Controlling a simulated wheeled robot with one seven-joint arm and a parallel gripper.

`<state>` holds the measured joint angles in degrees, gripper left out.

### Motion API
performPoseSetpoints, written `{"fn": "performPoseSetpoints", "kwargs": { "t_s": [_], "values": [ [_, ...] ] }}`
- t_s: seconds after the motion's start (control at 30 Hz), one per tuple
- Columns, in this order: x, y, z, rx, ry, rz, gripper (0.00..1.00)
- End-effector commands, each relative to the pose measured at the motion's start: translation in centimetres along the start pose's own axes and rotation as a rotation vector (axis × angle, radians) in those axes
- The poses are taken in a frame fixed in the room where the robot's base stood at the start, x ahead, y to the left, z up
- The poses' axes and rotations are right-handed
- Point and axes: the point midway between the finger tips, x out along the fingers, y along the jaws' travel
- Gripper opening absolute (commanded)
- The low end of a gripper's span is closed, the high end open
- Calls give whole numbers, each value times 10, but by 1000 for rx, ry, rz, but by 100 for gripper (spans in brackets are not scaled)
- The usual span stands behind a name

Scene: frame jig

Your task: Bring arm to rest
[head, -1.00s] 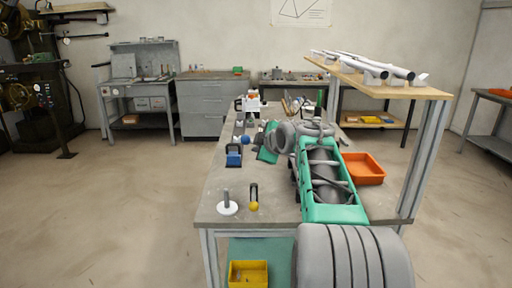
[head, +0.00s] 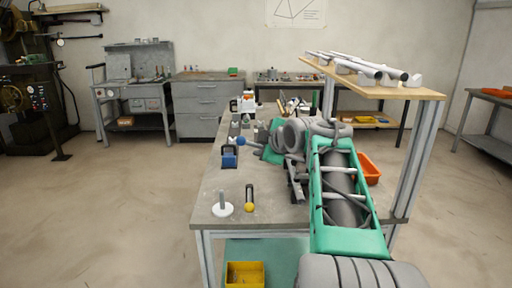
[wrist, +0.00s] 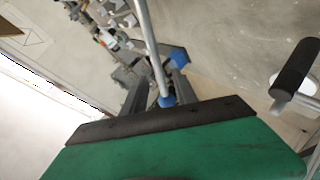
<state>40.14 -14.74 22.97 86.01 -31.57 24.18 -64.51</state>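My arm reaches out over the workbench (head: 222,183). My gripper (wrist: 158,76) shows in the wrist view with its two dark fingers apart and a gap between them. A grey rod with a blue end (wrist: 153,48) crosses the view between the fingers; the gap looks wider than the rod, and I cannot tell whether they touch. In the head view a blue ball (head: 242,141) shows just left of the arm's far end, where my fingers are largely hidden.
An orange tray (head: 369,168) and a raised shelf with tubes (head: 400,92) are at right. Floor at left is clear.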

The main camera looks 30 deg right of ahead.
Motion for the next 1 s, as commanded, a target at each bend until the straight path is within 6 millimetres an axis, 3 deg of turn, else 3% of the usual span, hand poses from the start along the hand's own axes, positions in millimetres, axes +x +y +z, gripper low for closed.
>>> {"fn": "performPoseSetpoints", "kwargs": {
  "t_s": [0.13,0.5,0.57,0.63,0.73,0.8,0.9,1.0],
  "values": [
    [-14,0,0,0,0,1,34],
    [-16,0,-1,2,0,-2,34],
    [-18,-3,-10,23,0,-19,34],
    [-26,-15,-31,95,-11,-73,34],
    [-51,-58,-76,286,-70,-212,34],
    [-81,-102,-104,450,-159,-325,34],
    [-133,-167,-120,655,-335,-446,34],
    [-179,-217,-118,796,-506,-502,34]
  ]
}}
